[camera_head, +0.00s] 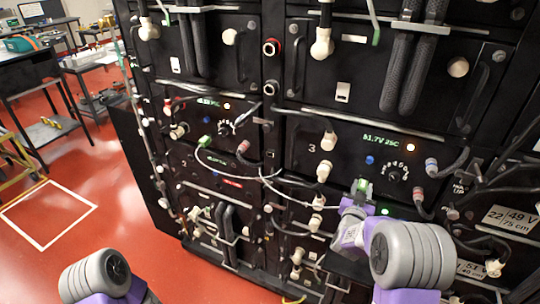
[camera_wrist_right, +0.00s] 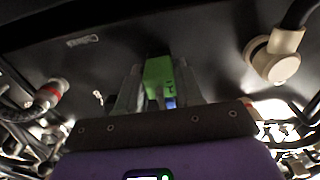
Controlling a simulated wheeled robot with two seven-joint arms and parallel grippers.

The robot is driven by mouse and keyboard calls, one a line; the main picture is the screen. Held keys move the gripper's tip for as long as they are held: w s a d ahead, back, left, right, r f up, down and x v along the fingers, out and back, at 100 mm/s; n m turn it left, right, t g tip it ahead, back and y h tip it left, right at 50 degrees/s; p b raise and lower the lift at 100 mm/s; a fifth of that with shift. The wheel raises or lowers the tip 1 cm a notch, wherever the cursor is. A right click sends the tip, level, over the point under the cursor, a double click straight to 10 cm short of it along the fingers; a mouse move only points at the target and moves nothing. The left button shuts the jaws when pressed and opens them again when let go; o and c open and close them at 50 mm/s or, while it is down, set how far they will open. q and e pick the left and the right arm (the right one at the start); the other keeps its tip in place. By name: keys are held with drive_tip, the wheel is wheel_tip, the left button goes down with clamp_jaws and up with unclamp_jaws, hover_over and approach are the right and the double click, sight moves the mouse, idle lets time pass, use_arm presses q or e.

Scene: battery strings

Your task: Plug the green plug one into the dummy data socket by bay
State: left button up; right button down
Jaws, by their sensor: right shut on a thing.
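A green plug (camera_head: 362,186) is in my right gripper (camera_head: 359,195), in front of the lower part of the right middle battery module. In the right wrist view the green plug (camera_wrist_right: 158,71) sits between the two grey fingers of the gripper (camera_wrist_right: 159,88), which is shut on it. Its front end is close to the dark panel; I cannot tell whether it touches. The dummy data socket cannot be made out; the plug and gripper may hide it. My left arm shows at the lower left, but its gripper is out of view.
Another green plug (camera_head: 205,141) with a thin white cable is at the left module. The black battery rack (camera_head: 275,150) carries cables, handles and cream connectors. A cream connector (camera_wrist_right: 275,58) stands right of my right gripper. Red floor is open at left.

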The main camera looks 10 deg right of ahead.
drive_tip(key=shift+s+a, duration=0.1)
drive_tip(key=shift+s+a, duration=0.15)
drive_tip(key=shift+s, duration=0.15)
drive_tip(key=shift+v, duration=1)
drive_tip(key=shift+b+v, duration=0.4)
drive_tip(key=shift+v, duration=2.1)
drive_tip(key=shift+r, duration=0.2)
